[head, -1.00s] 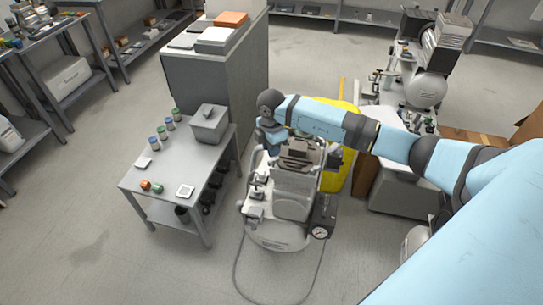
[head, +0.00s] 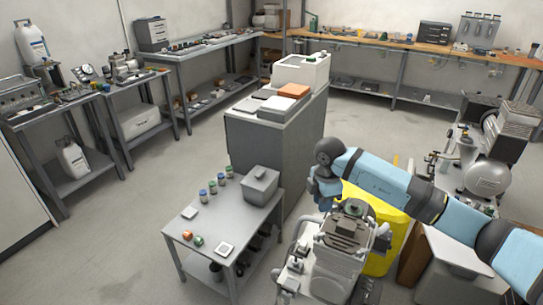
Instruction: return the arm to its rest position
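My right arm (head: 440,212) comes in from the right, light blue with dark joints, and reaches left above the dental compressor (head: 342,245). Its wrist bends down at the end. My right gripper (head: 326,204) is small and partly hidden below the wrist, beside the compressor's upper left side. I cannot make out its fingers, whether they are apart, or whether it touches the compressor. My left arm and gripper are not in view.
A grey side table (head: 190,228) with jars, small blocks and a grey box (head: 261,186) stands left of the compressor. A tall grey cabinet (head: 262,150) is behind, a yellow bin (head: 384,255) to the right. Another compressor (head: 485,175) stands far right. Floor at left is open.

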